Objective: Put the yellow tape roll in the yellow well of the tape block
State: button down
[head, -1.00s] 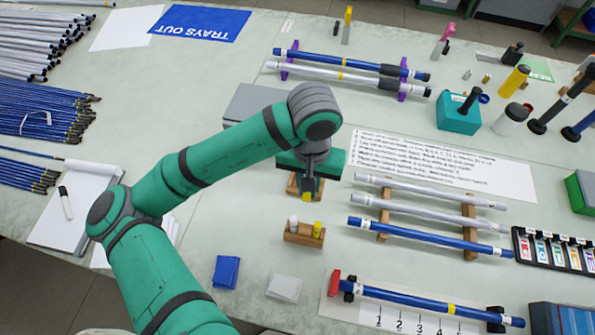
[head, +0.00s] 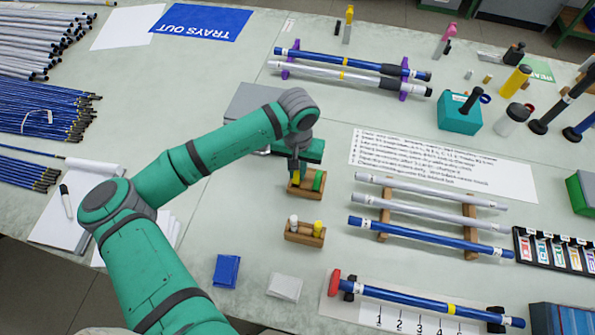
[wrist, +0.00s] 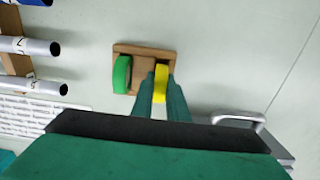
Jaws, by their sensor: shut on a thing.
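The tape block (head: 306,191) is a small wooden block on the table, with a green tape roll (head: 319,180) standing in its right well. The yellow tape roll (head: 296,178) is between the fingers of my gripper (head: 297,170), which is shut on it over the left part of the block. In the wrist view the yellow roll (wrist: 160,83) stands upright between the fingers at the right end of the block (wrist: 145,50). The green roll (wrist: 122,75) is beside it. Whether the yellow roll touches the well's bottom is hidden.
A second wooden block (head: 303,236) with a white and a yellow bottle stands in front. A rack of rods (head: 430,220) lies to the right and a grey box (head: 250,102) lies behind my arm.

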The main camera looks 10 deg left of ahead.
jog(key=shift+f, duration=0.35)
jog(key=c, duration=1.7)
grip_release()
jog(key=shift+f, duration=0.15)
jog(key=shift+c, duration=0.2)
notch_tip(320, 180, up, 12)
jog(key=shift+r, duration=0.2)
jog(key=shift+s+a, duration=0.1)
